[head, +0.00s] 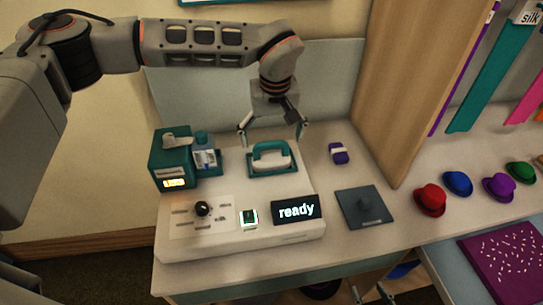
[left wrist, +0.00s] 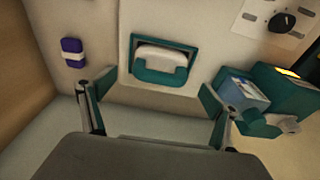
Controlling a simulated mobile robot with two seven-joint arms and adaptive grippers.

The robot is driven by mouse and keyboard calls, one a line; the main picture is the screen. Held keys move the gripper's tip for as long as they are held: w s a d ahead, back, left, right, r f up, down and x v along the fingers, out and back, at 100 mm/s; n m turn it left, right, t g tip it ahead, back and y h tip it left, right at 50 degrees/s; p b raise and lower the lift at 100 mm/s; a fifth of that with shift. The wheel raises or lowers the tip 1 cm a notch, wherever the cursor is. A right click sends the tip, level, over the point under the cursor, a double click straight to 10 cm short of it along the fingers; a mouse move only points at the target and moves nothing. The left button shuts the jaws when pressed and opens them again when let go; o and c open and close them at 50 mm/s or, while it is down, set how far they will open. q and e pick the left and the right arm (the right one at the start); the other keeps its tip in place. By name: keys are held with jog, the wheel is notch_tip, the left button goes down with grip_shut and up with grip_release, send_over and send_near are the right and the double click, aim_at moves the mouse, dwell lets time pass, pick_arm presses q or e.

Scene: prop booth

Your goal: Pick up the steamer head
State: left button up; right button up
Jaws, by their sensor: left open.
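The steamer head (head: 270,158) is a white body with a teal loop handle, resting in a teal-edged cradle on the white console. It also shows in the left wrist view (left wrist: 160,66), ahead of my fingers. My left gripper (head: 272,137) is open and empty, just above and behind the steamer head, with its fingers spread to either side. In the left wrist view the two fingers (left wrist: 156,101) stand wide apart with nothing between them.
A teal box with a lit display (head: 172,160) and a blue bottle (head: 206,153) stand left of the cradle. A dial (head: 203,208) and a "ready" screen (head: 296,209) are in front. A purple-and-white block (head: 339,153), a dark plate (head: 366,209) and small hats (head: 431,200) lie right.

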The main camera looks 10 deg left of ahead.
aim_at(271, 143)
pick_arm(q)
jog(key=f, duration=0.3)
jog(key=w+f, duration=0.1)
jog(key=shift+a+f+p, duration=0.25)
jog(key=shift+f+p, duration=0.15)
jog(key=c, duration=1.7)
jog(key=shift+r, duration=0.1)
